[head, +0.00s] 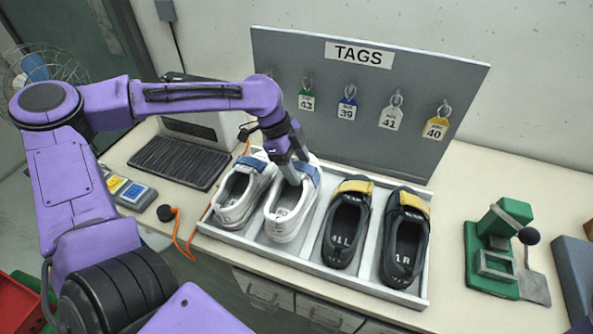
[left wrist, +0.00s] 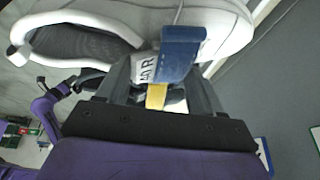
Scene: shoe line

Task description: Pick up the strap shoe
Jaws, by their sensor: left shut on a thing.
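Two white shoes with blue straps stand in the left part of a white tray (head: 258,246). My left gripper (head: 292,172) comes down from above onto the right-hand white strap shoe (head: 277,228), at its strap. In the left wrist view, my left gripper (left wrist: 160,85) is shut on this shoe (left wrist: 110,18), with the blue strap (left wrist: 180,50) between its fingers. The shoe appears to be still within the tray; I cannot tell whether it is clear of the bottom. The other white shoe (head: 232,212) is beside it on the left. My right gripper is not in view.
Two black shoes with yellow straps (head: 347,230) (head: 404,245) fill the tray's right part. A grey board with tags (head: 365,125) stands behind. A green press (head: 490,260) is at the right and a black-grilled machine (head: 180,160) at the left. The table right of the tray has bare room.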

